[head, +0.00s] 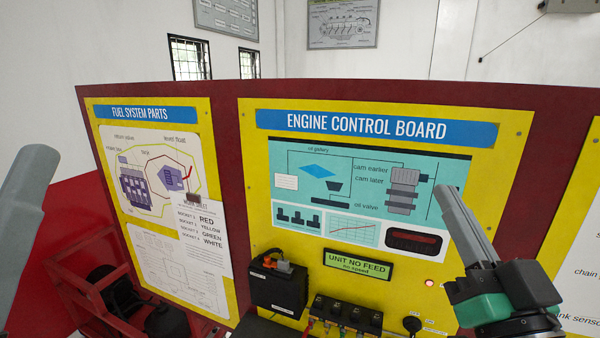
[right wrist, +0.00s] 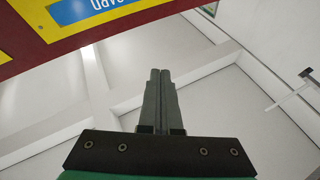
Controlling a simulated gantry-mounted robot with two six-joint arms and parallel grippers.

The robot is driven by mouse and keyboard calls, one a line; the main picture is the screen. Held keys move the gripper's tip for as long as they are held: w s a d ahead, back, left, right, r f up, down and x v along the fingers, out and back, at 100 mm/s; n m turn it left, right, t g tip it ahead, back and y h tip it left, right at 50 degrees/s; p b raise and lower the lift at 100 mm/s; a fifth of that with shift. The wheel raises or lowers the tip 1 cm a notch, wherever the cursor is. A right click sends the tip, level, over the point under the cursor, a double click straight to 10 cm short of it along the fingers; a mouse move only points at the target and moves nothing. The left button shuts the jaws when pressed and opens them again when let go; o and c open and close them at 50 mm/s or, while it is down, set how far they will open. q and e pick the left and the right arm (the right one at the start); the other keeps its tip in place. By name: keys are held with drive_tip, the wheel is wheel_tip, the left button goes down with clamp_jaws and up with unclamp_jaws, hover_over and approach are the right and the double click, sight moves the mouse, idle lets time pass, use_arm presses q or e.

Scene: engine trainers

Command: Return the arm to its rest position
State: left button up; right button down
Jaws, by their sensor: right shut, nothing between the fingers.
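My right gripper (head: 447,194) is raised in front of the right part of the engine control board (head: 252,200). Its long grey fingers point up and left in the head view. In the right wrist view the fingers (right wrist: 160,75) lie side by side, shut, with nothing between them. Behind them are pale walls and a corner of a yellow and red panel. A grey, round-ended part of my left arm, seemingly the gripper (head: 25,170), shows at the left edge of the head view; its jaws cannot be made out.
The board carries a lit display (head: 358,265) reading "UNIT NO FEED", a black box with an orange plug (head: 278,288) and a row of black sockets (head: 345,314). The fuel system parts panel (head: 165,270) stands left. Red framework (head: 75,290) is at lower left.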

drive_tip(key=s+r+n+t, duration=0.1)
drive_tip(key=s+r+t, duration=0.1)
drive_tip(key=s+r, duration=0.2)
drive_tip(key=s+r+n+t+y, duration=0.1)
drive_tip(key=s+r, duration=0.3)
drive_tip(key=s, duration=0.4)
drive_tip(key=shift+s+t, duration=0.35)
drive_tip(key=shift+t, duration=0.15)
